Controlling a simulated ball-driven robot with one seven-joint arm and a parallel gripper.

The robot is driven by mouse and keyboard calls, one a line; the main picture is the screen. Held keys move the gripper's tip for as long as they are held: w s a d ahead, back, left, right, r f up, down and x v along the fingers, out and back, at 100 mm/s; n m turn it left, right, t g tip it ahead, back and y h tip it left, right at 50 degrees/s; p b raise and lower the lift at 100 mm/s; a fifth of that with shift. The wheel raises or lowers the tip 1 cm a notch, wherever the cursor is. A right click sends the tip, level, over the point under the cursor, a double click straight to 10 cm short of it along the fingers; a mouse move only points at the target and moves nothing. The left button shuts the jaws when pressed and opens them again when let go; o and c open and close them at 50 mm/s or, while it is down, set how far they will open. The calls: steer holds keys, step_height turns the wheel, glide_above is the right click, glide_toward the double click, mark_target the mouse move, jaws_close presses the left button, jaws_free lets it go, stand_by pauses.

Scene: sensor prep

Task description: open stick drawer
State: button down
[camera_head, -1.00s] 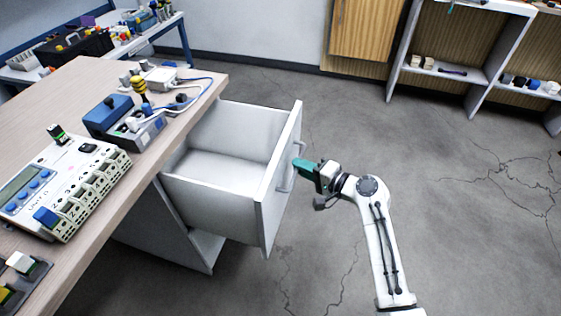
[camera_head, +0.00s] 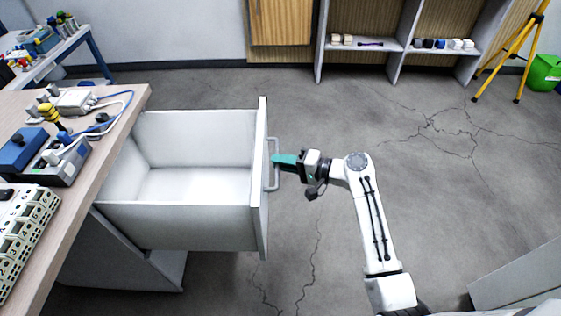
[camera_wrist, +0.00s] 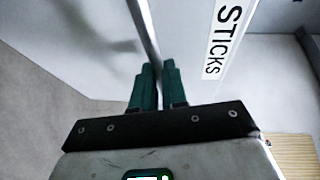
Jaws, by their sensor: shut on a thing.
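The white stick drawer (camera_head: 190,222) stands well out from the desk in the head view, and its inside looks empty. Its front panel carries a grey bar handle (camera_head: 273,182). My gripper (camera_head: 277,160) has teal fingers shut on this handle. In the wrist view my gripper (camera_wrist: 157,85) has its two fingers on either side of the handle bar (camera_wrist: 143,30). A label reading "STICKS" (camera_wrist: 221,42) shows on the drawer front beside it. The fingers hide the part of the bar between them.
The wooden desk top (camera_head: 85,180) at left holds a blue-topped device (camera_head: 22,150), a white module and cables. Open floor (camera_head: 420,140) lies right of the drawer. A shelf unit (camera_head: 395,60) and a yellow tripod (camera_head: 512,55) stand at the back. A grey panel (camera_head: 520,280) is at lower right.

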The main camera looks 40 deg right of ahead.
steer(key=c, duration=1.2)
jaws_free()
steer(key=shift+o, duration=0.2)
steer(key=p+v, duration=0.1)
steer(key=v, duration=0.9)
steer(key=shift+s, duration=0.4)
steer(key=shift+d, duration=0.1)
steer(key=s+a+f+n+g+h, duration=0.1)
steer(key=s+a+f+n+g, duration=0.8)
steer(key=a, duration=0.4)
steer(key=s+a+n+g+h, duration=0.25)
steer(key=s+g+h, duration=0.2)
steer(key=s, duration=0.45)
step_height(320, 180, up, 15)
steer(key=p, duration=1.3)
steer(key=shift+s+d+f+n+h+p, duration=0.2)
steer(key=shift+d+n+h+p, duration=0.15)
steer(key=shift+d, duration=0.15)
